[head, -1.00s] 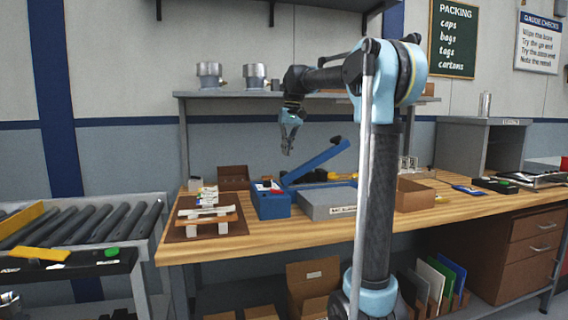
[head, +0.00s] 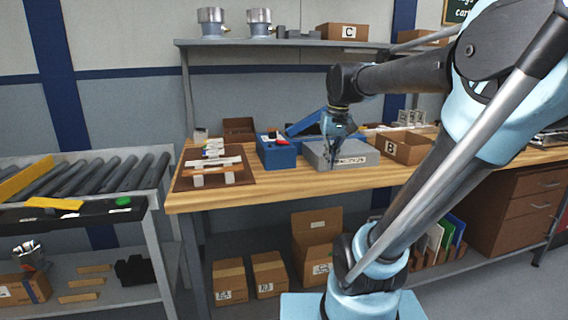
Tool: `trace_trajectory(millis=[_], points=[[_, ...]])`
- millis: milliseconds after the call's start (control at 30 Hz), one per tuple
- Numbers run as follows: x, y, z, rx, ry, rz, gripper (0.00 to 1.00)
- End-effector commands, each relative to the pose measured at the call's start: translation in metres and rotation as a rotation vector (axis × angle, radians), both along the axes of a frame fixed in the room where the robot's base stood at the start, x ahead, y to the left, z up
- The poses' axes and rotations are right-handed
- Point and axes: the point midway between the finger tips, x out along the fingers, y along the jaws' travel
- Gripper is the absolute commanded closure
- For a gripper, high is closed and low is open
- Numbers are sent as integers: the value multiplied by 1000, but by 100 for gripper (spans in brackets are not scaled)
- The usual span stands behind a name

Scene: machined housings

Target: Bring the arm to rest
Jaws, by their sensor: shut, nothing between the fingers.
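My gripper (head: 333,160) hangs fingers down in front of the grey labelled block (head: 318,160) on the wooden workbench (head: 235,200). Its fingers are together with nothing between them. It overlaps the block in the picture; I cannot tell whether they touch. My arm reaches in from the right, bent at a raised elbow, and hides part of the bench's right side.
A blue box (head: 277,155) stands left of the grey block, and open carton B (head: 405,147) right of it. A brown mat (head: 187,181) holds small parts. A shelf (head: 290,42) with metal housings and carton C (head: 342,32) runs above. A roller conveyor (head: 90,180) stands left.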

Motion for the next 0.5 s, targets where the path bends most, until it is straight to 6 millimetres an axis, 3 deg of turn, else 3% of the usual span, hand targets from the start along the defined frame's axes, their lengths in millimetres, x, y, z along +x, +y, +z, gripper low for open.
trace_trajectory(millis=[200, 500], points=[[-55, -20, -63, -17, -30, -36, 100], [-116, -38, -150, -38, -69, -79, 100]])
